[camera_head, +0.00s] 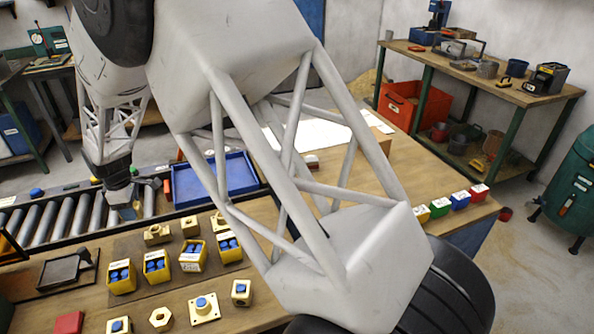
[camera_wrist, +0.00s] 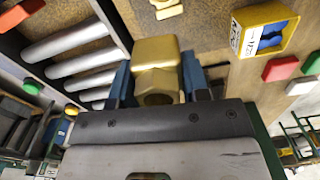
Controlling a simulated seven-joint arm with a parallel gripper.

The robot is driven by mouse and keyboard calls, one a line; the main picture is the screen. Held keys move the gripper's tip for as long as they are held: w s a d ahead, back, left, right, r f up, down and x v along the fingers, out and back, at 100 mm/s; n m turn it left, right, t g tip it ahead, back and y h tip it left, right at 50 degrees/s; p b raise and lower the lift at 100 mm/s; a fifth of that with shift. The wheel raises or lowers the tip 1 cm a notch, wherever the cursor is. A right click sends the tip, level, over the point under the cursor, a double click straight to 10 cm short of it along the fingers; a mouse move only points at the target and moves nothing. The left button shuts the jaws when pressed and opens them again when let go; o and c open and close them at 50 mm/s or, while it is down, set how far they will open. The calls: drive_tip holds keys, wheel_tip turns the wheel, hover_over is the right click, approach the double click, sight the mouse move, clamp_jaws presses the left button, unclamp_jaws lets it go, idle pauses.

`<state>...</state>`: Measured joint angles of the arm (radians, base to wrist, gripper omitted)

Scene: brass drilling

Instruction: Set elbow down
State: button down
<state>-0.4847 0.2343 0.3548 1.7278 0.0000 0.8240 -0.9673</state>
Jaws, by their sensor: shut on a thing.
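A brass elbow (camera_wrist: 156,62) is held between the blue finger pads of my gripper (camera_wrist: 157,82) in the wrist view. Its round opening faces the camera side. In the head view my gripper (camera_head: 124,202) hangs at the left, over or beside the roller conveyor (camera_head: 72,215). The elbow cannot be made out clearly there. From these views I cannot tell whether the elbow touches anything below. Other brass fittings (camera_head: 157,235) stand on a dark mat on the wooden bench, right of the gripper.
A blue tray (camera_head: 240,173) lies behind the bench parts. Several yellow bins (camera_head: 157,266) with blue pieces stand on the mat, close to the gripper's right. A dark fixture (camera_head: 66,269) sits at the left front. My arm hides much of the bench centre.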

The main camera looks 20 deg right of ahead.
drive_tip(key=s+d+m, duration=0.1)
drive_tip(key=d+m, duration=0.2)
drive_tip(key=d, duration=1.2)
drive_tip(key=s+d+r+m, duration=0.1)
drive_tip(key=d+m, duration=0.3)
drive_tip(key=d, duration=1.2)
drive_tip(key=s+d+r+m, duration=0.1)
drive_tip(key=d+m, duration=0.3)
drive_tip(key=d, duration=1.1)
drive_tip(key=shift+s+d+r, duration=0.1)
drive_tip(key=shift+s+d, duration=0.05)
drive_tip(key=shift+s, duration=0.3)
drive_tip(key=shift+s+d+r, duration=0.1)
drive_tip(key=shift+s+d, duration=0.05)
drive_tip(key=shift+s, duration=0.3)
drive_tip(key=s+d+m, duration=0.1)
drive_tip(key=s+d, duration=0.2)
drive_tip(key=d, duration=0.1)
drive_tip(key=s+d+m, duration=0.2)
drive_tip(key=s+d, duration=0.1)
drive_tip(key=d, duration=0.2)
drive_tip(key=s+d+m, duration=0.2)
drive_tip(key=s+d, duration=0.1)
drive_tip(key=d, duration=0.2)
drive_tip(key=shift+s+r, duration=0.15)
drive_tip(key=shift+s, duration=0.15)
drive_tip(key=shift+s+d+m, duration=0.3)
drive_tip(key=shift+s+d, duration=0.3)
drive_tip(key=shift+d, duration=0.05)
drive_tip(key=shift+w, duration=0.1)
